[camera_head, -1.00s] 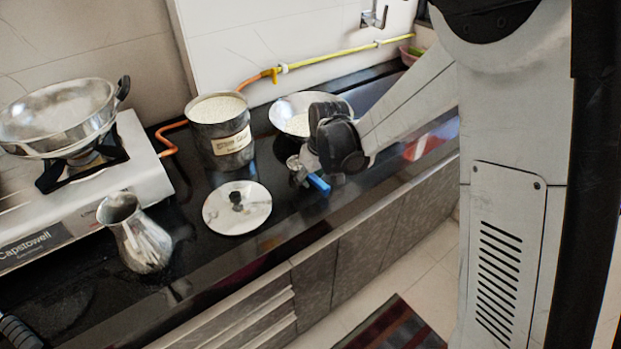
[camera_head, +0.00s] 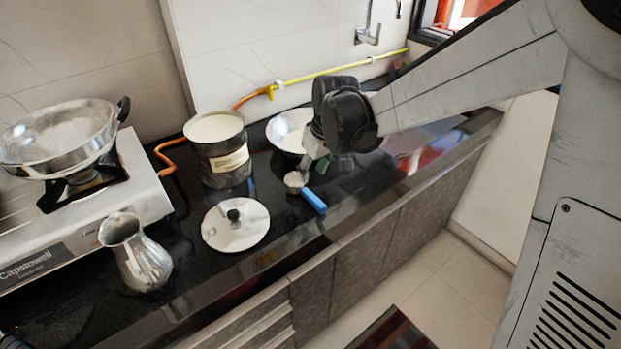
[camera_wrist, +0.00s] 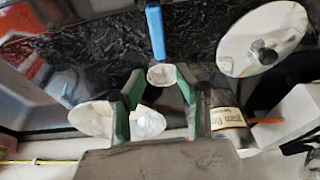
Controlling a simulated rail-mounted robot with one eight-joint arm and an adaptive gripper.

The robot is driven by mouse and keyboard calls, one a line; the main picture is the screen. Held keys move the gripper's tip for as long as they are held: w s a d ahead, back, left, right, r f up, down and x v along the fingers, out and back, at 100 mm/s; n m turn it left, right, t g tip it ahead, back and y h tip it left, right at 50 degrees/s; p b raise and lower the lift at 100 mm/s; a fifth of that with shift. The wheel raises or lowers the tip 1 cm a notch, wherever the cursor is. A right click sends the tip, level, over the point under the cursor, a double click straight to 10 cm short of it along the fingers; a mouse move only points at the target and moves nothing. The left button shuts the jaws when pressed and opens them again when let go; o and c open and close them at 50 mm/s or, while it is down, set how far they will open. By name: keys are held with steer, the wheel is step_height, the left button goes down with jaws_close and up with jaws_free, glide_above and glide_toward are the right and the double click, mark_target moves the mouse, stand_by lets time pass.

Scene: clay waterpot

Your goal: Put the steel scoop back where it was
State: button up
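The steel scoop (camera_head: 296,182) has a small round cup and a blue handle (camera_head: 314,201). It lies on the black counter, right of the steel lid, with its handle toward the front edge. In the wrist view its cup (camera_wrist: 162,76) shows beyond and between my fingertips, with the handle pointing up the picture. My gripper (camera_head: 315,166) is just above the scoop's cup. In the wrist view its green-padded fingers (camera_wrist: 160,88) are spread, with a gap on both sides of the cup. Nothing is gripped.
A labelled canister (camera_head: 226,165) filled with pale grain or flour stands behind the lid (camera_head: 235,236). A bowl (camera_head: 284,122) of white contents sits behind my gripper. A steel jug (camera_head: 139,260) and a stove (camera_head: 140,200) with a pan (camera_head: 62,150) are left. Counter (camera_head: 345,195) right of the scoop looks clear.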

steer(key=s+d+r+m+t, duration=0.2)
steer(key=s+d+r+m, duration=0.1)
steer(key=s+d+r, duration=0.7)
steer(key=s+d+m+t+h, duration=0.1)
steer(key=s+d+m, duration=0.1)
steer(key=s, duration=0.5)
steer(key=s+d+r+m+t, duration=0.1)
steer(key=s+d+m, duration=0.1)
steer(key=s+d, duration=0.2)
steer(key=s, duration=0.3)
steer(key=shift+s+d+t+h, duration=0.25)
steer(key=shift+s+t+h, duration=0.1)
steer(key=shift+t+h, duration=0.05)
